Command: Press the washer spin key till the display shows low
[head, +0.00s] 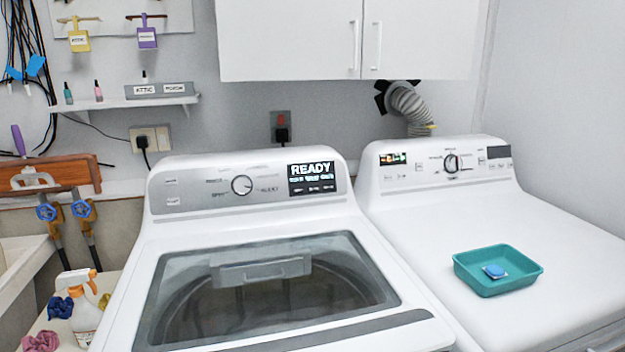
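The white top-load washer (180,240) stands in the middle of the head view, with its glass lid (270,290) closed. Its grey control panel (215,195) at the back carries a round dial (241,185) and small printed labels. The display (312,178) at the panel's right reads "READY" in large letters, with a smaller line and a row of small labels below that are hard to read. I cannot tell which small key is the spin key. Neither of my grippers is in view.
A white dryer (420,215) stands to the right, with a teal tray (500,283) holding a blue-and-white item on top. White cabinets (350,40) hang above. A spray bottle (87,315) and cloths are at lower left. The space before the panel is clear.

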